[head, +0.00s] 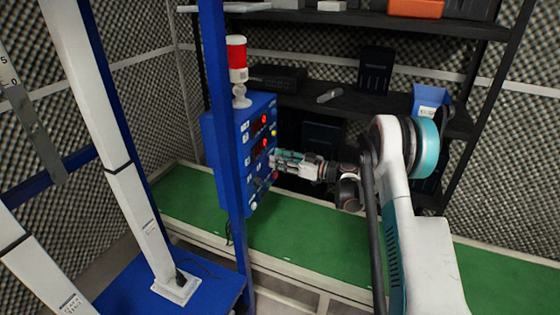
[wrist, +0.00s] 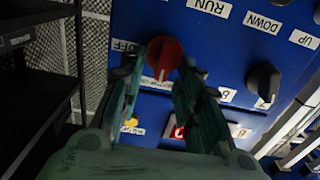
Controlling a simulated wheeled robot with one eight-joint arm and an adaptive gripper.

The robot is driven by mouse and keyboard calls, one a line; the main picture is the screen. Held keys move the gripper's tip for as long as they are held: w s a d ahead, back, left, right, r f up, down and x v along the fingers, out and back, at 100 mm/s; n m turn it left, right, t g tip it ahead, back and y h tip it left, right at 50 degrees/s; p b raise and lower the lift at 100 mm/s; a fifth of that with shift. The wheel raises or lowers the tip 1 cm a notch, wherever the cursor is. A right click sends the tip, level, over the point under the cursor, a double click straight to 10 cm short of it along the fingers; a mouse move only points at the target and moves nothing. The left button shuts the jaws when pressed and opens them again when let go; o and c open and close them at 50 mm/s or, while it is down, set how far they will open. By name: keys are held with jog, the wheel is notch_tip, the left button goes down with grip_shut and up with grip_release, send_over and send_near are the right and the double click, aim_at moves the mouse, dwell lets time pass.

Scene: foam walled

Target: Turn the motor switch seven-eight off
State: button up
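The blue control box (head: 213,150) stands left of centre in the head view. In the wrist view its panel (wrist: 225,50) appears upside down. A red rotary knob (wrist: 164,54) is on that panel, with an OFF label (wrist: 125,46) to its left; a label by the knob is partly hidden. I cannot read "motor seven-eight" anywhere. My gripper (wrist: 158,72) is in front of the red knob, its two fingers apart on either side of it. Some space seems to show by the left fingertip; firm contact cannot be made out. In the head view my gripper (head: 275,158) is at the panel's right side.
A black knob (wrist: 264,82) sits right of the red one, with UP and DOWN labels. A yellow button (wrist: 131,123) shows near the left finger. A red and white beacon (head: 237,60) tops the box. A blue post (head: 226,130) stands before it; a black shelf (head: 345,100) is behind.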

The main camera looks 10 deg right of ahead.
grip_shut()
jog(key=shift+m, duration=0.4)
jog(key=m, duration=0.5)
jog(key=w+f+m, duration=0.1)
jog(key=m, duration=0.5)
jog(key=d+f+m, duration=0.1)
jog(key=m, duration=0.5)
jog(key=shift+w, duration=0.2)
dwell(0.5)
